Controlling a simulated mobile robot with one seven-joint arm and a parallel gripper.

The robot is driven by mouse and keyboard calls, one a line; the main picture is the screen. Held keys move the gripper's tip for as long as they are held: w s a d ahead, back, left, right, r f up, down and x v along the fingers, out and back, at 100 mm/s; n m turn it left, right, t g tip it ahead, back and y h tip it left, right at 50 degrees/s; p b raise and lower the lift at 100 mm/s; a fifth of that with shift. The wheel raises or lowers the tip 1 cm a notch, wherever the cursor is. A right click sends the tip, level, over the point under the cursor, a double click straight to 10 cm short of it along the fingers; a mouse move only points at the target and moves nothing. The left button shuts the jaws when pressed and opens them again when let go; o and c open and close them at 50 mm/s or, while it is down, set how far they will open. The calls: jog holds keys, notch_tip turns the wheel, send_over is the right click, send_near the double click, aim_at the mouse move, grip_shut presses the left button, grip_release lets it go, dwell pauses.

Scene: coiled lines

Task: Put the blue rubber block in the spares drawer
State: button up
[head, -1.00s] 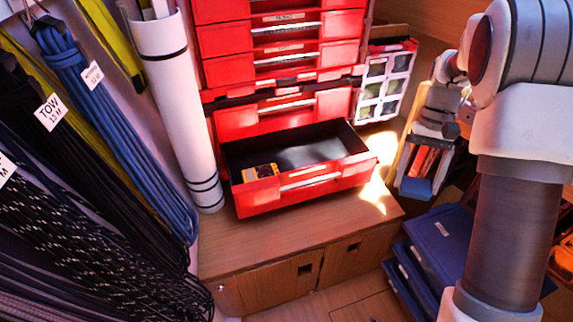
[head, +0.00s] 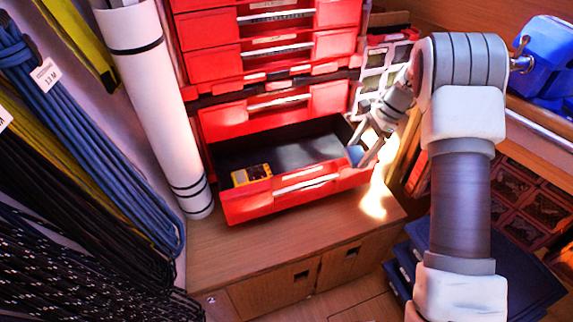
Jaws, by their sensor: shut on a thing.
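The open red drawer (head: 300,192) is the lowest in the red drawer stack, pulled out over the wooden counter. A yellow and dark item (head: 251,175) lies in its front left corner. My gripper (head: 361,156) is at the drawer's right end, shut on the blue rubber block (head: 354,155). The block shows as a small blue patch, partly hidden by the fingers. It appears over or beside the drawer's right wall; its exact height above the drawer cannot be told. No label is readable on the open drawer.
Closed red drawers (head: 275,110) rise above the open one. A white roll (head: 160,110) stands left, beside hanging coiled lines (head: 90,130). A clear-windowed organiser (head: 375,75) stands behind my arm. Blue cases (head: 530,275) lie low right. A blue vise (head: 550,60) sits upper right.

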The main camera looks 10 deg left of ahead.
jog(key=w+a+f+m+t+h, duration=0.1)
jog(key=w+a+f+m+t, duration=0.3)
jog(key=m, duration=0.4)
jog(key=w+a+f+m+t+h, duration=0.1)
jog(key=w+a+f+m, duration=0.2)
jog(key=w+a+m, duration=0.4)
jog(key=shift+m+t, duration=0.3)
jog(key=shift+m, duration=0.2)
jog(key=f, duration=0.3)
jog(key=f+b, duration=0.1)
jog(key=f, duration=0.2)
jog(key=d+f+b, duration=0.1)
jog(key=f, duration=0.2)
jog(key=shift+s+d+f, duration=0.1)
jog(key=shift+s+f, duration=0.05)
jog(key=shift+f, duration=0.15)
jog(key=shift+f, duration=0.1)
jog(key=shift+f, duration=0.15)
jog(key=o, duration=1.2)
jog(key=shift+o, duration=0.2)
